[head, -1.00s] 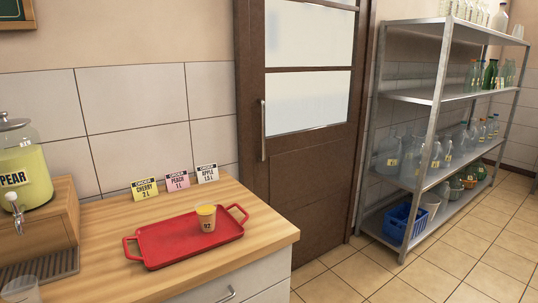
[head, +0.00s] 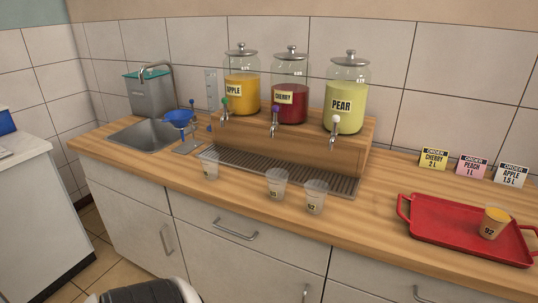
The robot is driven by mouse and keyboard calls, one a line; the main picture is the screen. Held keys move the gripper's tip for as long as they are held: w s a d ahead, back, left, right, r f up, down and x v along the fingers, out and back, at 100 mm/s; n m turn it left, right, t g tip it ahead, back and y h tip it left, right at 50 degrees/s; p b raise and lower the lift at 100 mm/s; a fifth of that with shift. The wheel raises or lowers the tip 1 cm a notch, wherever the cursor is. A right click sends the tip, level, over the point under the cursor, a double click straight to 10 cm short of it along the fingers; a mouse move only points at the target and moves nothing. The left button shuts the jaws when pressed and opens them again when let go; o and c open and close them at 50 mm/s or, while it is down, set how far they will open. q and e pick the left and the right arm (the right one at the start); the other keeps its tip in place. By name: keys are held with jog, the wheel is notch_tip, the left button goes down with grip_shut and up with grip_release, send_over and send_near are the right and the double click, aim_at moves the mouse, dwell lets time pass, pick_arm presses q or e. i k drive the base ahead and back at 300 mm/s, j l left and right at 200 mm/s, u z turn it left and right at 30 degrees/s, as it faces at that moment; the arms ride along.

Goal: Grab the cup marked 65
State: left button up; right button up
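Three clear empty cups stand upright at the front of the counter. The left cup (head: 210,166) has a small mark that I cannot read. The middle cup (head: 276,185) has a mark too small to read surely. The right cup (head: 315,198) seems marked 52. A filled orange-yellow cup (head: 493,223), marked 92, stands on the red tray (head: 425,232) at the right. Neither of my grippers is in view.
Apple (head: 241,82), cherry (head: 290,88) and pear (head: 345,95) dispensers stand on a wooden stand behind a drip grate (head: 320,180). A sink (head: 145,135) and blue funnel (head: 178,118) are at left. Order cards (head: 472,166) stand behind the tray.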

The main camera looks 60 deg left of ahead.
aim_at(277, 177)
jog(key=u, duration=1.65)
